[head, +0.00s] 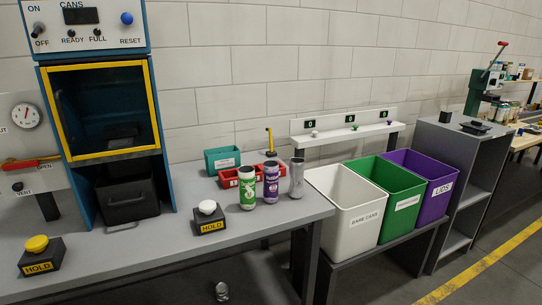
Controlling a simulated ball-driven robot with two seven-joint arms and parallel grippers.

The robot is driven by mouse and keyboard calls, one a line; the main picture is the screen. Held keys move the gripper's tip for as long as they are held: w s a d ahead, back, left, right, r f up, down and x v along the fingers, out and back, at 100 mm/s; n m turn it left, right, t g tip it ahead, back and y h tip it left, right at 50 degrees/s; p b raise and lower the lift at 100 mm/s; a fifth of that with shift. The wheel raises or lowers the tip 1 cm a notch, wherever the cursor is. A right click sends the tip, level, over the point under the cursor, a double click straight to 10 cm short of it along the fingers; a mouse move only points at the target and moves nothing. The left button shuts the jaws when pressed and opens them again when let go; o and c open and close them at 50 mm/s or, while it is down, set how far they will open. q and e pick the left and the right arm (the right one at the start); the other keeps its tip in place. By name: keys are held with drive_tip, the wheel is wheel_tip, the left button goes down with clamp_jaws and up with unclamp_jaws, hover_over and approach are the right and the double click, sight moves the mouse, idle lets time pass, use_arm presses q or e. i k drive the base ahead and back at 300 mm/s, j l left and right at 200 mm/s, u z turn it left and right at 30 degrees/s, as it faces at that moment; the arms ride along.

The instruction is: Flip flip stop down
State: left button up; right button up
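No part is labelled as a flip stop. A small yellow upright piece with a dark top (269,140) stands on the bench behind the red trays; it may be the stop, but it is too small to tell. A red lever (22,163) lies near level on the grey panel at the left, by a label that seems to read OPEN. Neither of my grippers is in view.
On the bench (150,252) stand a green can (247,190), a purple can (271,183), a bare can (297,178), a white HOLD button (208,209) and a yellow one (37,245). A yellow-framed cabinet (62,112) rises left; white (350,215), green (396,200) and purple (437,187) bins stand right.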

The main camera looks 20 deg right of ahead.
sight(269, 130)
drive_tip(key=l+u, duration=0.2)
drive_tip(key=l, duration=0.4)
drive_tip(key=l+u, duration=0.2)
drive_tip(key=l, duration=0.4)
drive_tip(key=l+u, duration=0.15)
drive_tip(key=l, duration=0.45)
drive_tip(key=l+u, duration=0.2)
drive_tip(key=l, duration=0.4)
drive_tip(key=k+l+u, duration=0.2)
drive_tip(key=l, duration=0.4)
